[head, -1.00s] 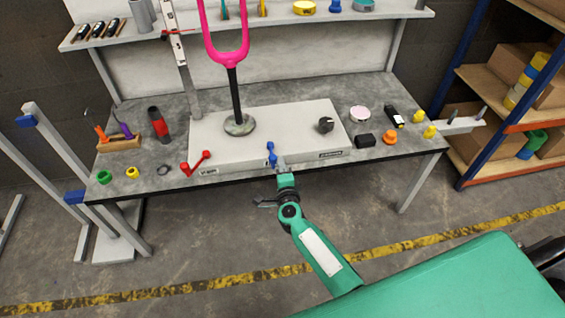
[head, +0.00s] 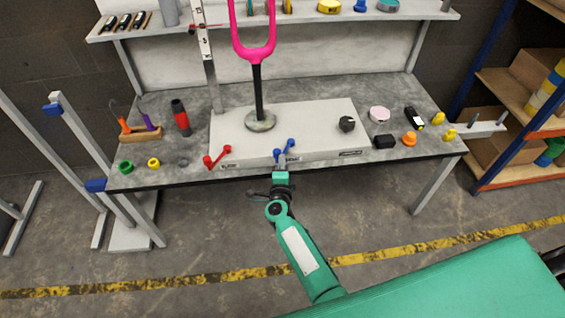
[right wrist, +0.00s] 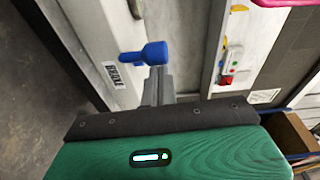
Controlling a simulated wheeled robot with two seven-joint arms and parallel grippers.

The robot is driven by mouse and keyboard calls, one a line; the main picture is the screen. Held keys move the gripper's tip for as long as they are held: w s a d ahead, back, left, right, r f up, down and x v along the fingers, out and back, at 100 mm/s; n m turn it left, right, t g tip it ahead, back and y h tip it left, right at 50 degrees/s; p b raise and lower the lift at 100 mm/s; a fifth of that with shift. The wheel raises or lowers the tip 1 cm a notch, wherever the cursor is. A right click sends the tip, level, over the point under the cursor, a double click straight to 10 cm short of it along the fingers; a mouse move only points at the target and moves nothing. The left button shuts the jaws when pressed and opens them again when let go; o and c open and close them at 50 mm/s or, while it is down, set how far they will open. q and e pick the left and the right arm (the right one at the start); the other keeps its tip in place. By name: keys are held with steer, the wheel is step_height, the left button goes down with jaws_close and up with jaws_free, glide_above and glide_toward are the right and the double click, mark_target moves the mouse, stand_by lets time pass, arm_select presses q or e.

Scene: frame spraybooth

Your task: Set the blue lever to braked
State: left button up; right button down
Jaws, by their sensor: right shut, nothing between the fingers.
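The blue lever (head: 284,149) sits at the front edge of the white box (head: 325,118), with its knob end up and to the right in the head view. In the right wrist view the blue lever (right wrist: 146,54) lies just beyond my fingertips, beside a small dark-lettered label (right wrist: 115,74). My right gripper (head: 282,172) is shut and empty, just in front of and below the lever. In the right wrist view its fingers (right wrist: 158,82) are together close to the lever; I cannot tell whether they touch it. My left gripper is not in view.
A red lever (head: 217,157) is on the same box front, to the left. A black knob (head: 347,124) and a post with a pink fork (head: 254,48) stand on the box. Small items line the bench on both sides. The floor in front is clear.

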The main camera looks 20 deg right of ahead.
steer(key=shift+w+a+r, duration=0.15)
steer(key=shift+a+r, duration=0.1)
steer(key=shift+a, duration=0.2)
steer(key=shift+s+a, duration=0.2)
steer(key=shift+s, duration=0.1)
steer(key=shift+p+v, duration=0.65)
steer(key=shift+v, duration=0.5)
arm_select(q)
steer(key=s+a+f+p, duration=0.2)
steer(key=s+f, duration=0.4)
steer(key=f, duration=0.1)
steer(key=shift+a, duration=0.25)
arm_select(e)
steer(key=d+v, duration=0.1)
steer(key=v, duration=1)
steer(key=shift+f, duration=0.35)
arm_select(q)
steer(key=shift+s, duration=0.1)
arm_select(e)
steer(key=shift+s, duration=0.1)
